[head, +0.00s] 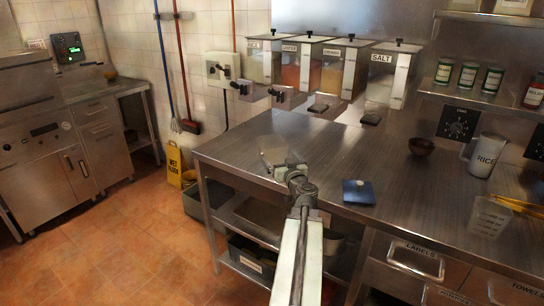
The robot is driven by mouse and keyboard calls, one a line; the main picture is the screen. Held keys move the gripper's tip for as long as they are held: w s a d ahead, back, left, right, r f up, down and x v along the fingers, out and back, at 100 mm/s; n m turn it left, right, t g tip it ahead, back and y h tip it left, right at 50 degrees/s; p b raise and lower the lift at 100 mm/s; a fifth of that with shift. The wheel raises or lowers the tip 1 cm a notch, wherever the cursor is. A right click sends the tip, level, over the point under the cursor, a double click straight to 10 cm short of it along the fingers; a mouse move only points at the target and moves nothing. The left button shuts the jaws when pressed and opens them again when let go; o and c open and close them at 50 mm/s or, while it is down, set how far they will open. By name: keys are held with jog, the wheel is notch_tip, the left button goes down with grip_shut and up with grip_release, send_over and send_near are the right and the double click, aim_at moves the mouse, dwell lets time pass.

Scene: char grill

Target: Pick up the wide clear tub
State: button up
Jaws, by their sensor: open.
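A clear, tapered container (489,217) with faint markings stands upright at the right front of the steel counter; it is the clearest match for the wide clear tub. My gripper (275,156) is over the left part of the counter, well to the left of this container. Its jaws are open and small in the picture. A pale, see-through patch shows around the jaws, and I cannot tell whether it is part of the gripper or a thing behind it. My arm runs up from the bottom middle.
Labelled bins, including SALT (390,75), hang behind. Yellow sticks (515,206) lie beside the clear container. The middle of the counter is mostly bare.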

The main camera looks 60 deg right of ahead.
aim_at(277, 154)
jog(key=x, duration=0.7)
jog(key=shift+s+f+b, duration=0.1)
jog(key=shift+f+b, duration=0.25)
jog(key=shift+f, duration=0.05)
jog(key=shift+s, duration=0.1)
jog(key=c, duration=1.1)
